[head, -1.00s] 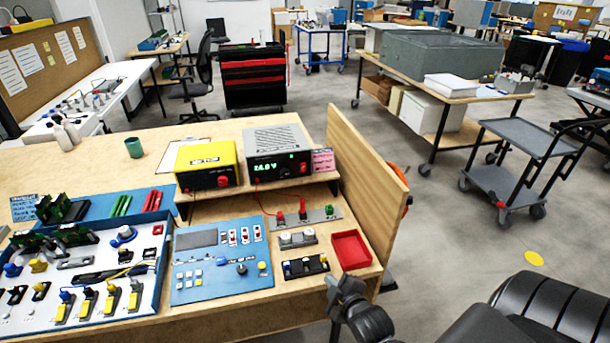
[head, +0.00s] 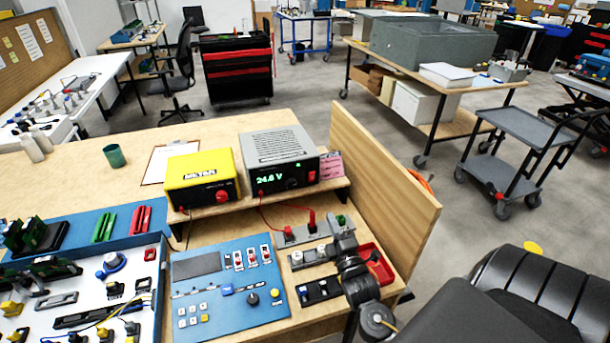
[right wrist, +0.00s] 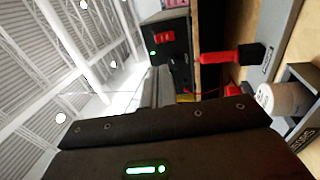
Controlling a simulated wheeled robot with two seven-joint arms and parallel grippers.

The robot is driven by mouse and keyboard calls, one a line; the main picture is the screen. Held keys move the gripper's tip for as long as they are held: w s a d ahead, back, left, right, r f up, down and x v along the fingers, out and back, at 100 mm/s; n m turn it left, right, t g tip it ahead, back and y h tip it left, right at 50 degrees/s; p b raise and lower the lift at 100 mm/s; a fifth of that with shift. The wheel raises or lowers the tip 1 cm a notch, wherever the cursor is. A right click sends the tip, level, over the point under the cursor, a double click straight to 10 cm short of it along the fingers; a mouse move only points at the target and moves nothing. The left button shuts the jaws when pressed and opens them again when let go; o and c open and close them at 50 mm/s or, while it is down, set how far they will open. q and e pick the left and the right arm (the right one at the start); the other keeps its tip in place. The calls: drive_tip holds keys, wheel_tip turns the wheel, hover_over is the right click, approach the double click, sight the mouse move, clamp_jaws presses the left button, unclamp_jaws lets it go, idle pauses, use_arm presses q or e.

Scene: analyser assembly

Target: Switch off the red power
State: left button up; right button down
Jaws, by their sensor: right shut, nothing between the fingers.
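The grey power supply (head: 280,160) stands on the raised wooden shelf, its green display lit and reading about 24.8 V. A small red switch (head: 311,176) sits at the right of its front. The right wrist view shows the dark front with a red part (right wrist: 165,38) and a small green light. My right gripper (head: 340,222) is shut and empty, below and to the right of the power supply, over the grey terminal strip and apart from the switch. Its fingers (right wrist: 160,88) point toward the power supply in the wrist view. My left gripper is out of view.
A yellow meter (head: 203,176) stands left of the supply. A wooden side panel (head: 385,195) rises on the right. A red tray (head: 383,272) lies partly behind my arm.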

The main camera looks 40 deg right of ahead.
drive_tip(key=p, duration=0.2)
approach(312, 175)
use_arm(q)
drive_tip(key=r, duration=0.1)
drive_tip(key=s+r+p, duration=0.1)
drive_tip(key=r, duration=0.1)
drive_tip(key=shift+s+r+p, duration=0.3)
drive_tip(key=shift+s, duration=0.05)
use_arm(e)
drive_tip(key=x, duration=0.6)
drive_tip(key=shift+w+d+r, duration=0.1)
drive_tip(key=shift+w+r, duration=0.15)
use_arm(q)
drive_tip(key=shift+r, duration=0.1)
